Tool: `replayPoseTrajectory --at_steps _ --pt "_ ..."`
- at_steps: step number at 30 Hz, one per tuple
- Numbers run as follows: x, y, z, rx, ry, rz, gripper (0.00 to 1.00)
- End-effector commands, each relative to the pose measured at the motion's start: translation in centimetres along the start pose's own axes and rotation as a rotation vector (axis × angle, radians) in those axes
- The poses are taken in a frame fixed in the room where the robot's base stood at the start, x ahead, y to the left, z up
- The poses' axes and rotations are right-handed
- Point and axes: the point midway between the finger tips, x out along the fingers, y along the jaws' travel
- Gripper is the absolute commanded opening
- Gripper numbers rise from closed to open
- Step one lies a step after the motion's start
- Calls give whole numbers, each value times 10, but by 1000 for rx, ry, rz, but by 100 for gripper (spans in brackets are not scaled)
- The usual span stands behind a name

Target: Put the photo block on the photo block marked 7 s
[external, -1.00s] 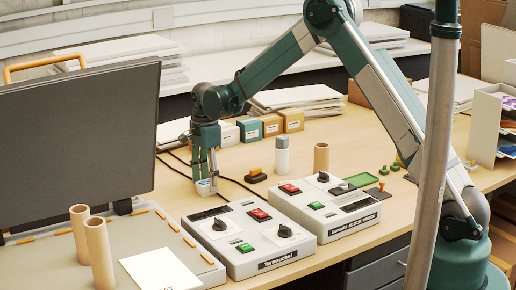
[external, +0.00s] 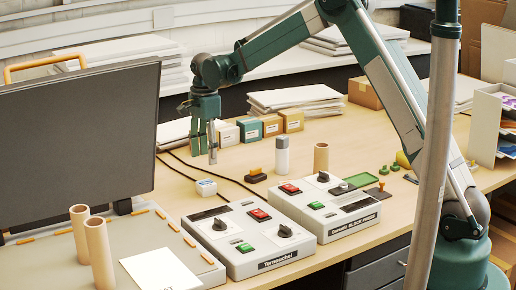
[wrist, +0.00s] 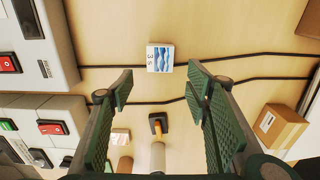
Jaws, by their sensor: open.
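A small white photo block (external: 206,187) sits alone on the table behind the left machine. In the wrist view this block (wrist: 160,58) shows a blue wave picture and the mark "3 s". My gripper (external: 205,158) is open and empty above the block, pointing down, clear of it. In the wrist view its two fingers stand apart on either side below the block.
Two grey control boxes (external: 250,235) stand in front. A dark stamp with an orange handle (external: 255,175), a white bottle (external: 282,157) and a cardboard tube (external: 321,157) stand to the right. Black cables cross the table near the block. A dark monitor (external: 80,140) is at left.

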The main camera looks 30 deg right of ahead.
Motion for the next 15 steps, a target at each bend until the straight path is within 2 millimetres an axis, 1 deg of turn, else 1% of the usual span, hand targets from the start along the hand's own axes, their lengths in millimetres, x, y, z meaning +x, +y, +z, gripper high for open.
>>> replayPoseTrajectory --at_steps 1,6,10,15 --pt "-6 0 0 0 0 0 48" --pt "-21 0 0 0 0 0 48" --pt "-25 0 0 0 0 0 48" --pt "-26 0 0 0 0 0 48"
